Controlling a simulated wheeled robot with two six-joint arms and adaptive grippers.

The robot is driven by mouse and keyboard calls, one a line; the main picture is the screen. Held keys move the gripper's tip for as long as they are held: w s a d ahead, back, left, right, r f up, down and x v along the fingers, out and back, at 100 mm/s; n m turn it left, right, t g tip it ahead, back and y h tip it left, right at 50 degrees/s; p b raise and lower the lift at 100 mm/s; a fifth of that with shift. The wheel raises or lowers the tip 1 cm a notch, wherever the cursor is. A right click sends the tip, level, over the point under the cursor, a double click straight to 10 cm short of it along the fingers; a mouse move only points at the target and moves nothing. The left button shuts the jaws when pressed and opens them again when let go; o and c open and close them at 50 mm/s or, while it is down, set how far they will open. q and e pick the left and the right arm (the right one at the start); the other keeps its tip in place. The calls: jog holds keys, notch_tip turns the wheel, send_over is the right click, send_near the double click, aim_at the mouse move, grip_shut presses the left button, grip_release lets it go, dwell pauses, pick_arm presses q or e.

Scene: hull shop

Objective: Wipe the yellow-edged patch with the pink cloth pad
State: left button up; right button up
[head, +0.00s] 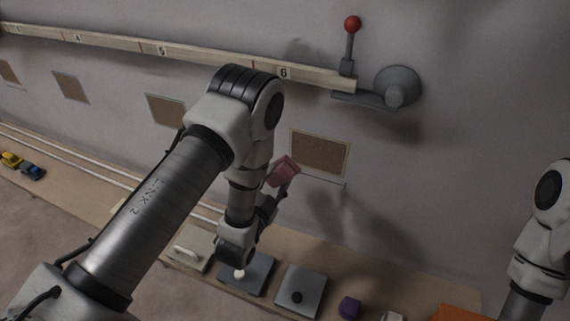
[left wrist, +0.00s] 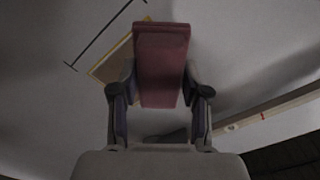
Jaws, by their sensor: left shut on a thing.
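The pink cloth pad (head: 281,172) is held by my left gripper (head: 283,190), which is shut on it. In the left wrist view the pad (left wrist: 161,62) stands upright between the two fingers (left wrist: 160,92). The yellow-edged patch (head: 322,153) is a brown rectangle on the grey wall, just right of and above the pad in the head view. In the left wrist view part of the patch (left wrist: 112,66) shows behind the pad's left side; the rest is hidden. I cannot tell whether the pad touches the wall. My right gripper is out of view.
Similar brown patches (head: 165,110) line the wall to the left. A numbered rail (head: 220,67) runs above, ending at a red-knobbed lever (head: 351,42). The shelf below holds grey plates (head: 301,290), a purple block (head: 349,307) and an orange item (head: 462,313).

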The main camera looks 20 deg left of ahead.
pick_arm(q)
jog(key=shift+s+a+r, duration=0.15)
jog(key=shift+r, duration=0.25)
jog(key=w, duration=0.4)
jog(key=shift+w+f+b, duration=0.2)
jog(key=shift+f+b, duration=0.15)
jog(key=shift+w+r, duration=0.1)
jog(key=shift+r, duration=0.1)
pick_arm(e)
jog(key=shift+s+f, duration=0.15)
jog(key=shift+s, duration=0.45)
pick_arm(q)
jog(key=shift+c, duration=0.3)
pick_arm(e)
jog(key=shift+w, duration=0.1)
pick_arm(q)
jog(key=shift+f, duration=0.2)
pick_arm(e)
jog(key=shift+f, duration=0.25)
pick_arm(q)
jog(key=shift+w+b, duration=0.45)
jog(key=shift+w, duration=0.45)
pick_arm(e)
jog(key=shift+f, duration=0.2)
